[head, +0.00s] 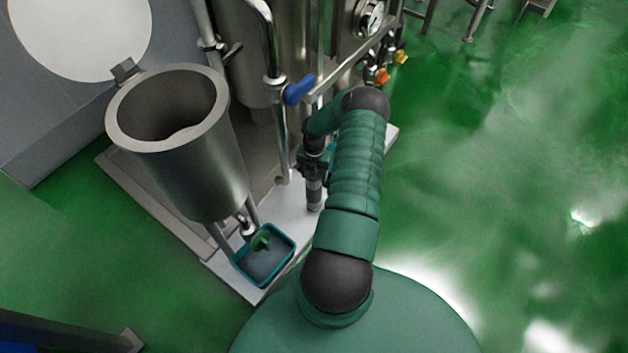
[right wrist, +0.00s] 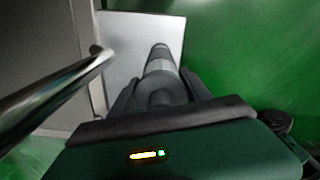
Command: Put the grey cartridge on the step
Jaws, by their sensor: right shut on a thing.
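The grey cartridge (head: 314,194) is a slim cylinder with dark and lighter grey bands, held roughly upright below my right gripper (head: 314,163). Its lower end is over or on the pale step (head: 288,218); I cannot tell whether it touches. In the right wrist view the cartridge (right wrist: 160,68) stands between the two dark fingers of my right gripper (right wrist: 160,92), which is shut on it. The pale step (right wrist: 135,28) lies behind it there. The cartridge's upper end is hidden by the gripper. My left gripper is not in view.
A teal-rimmed tray (head: 240,273) with a green item stands on the step's near end. An open steel vessel (head: 185,165) on legs is at left. Steel pipes with a blue valve handle (head: 298,90) stand close behind my right arm. Green floor lies clear at right.

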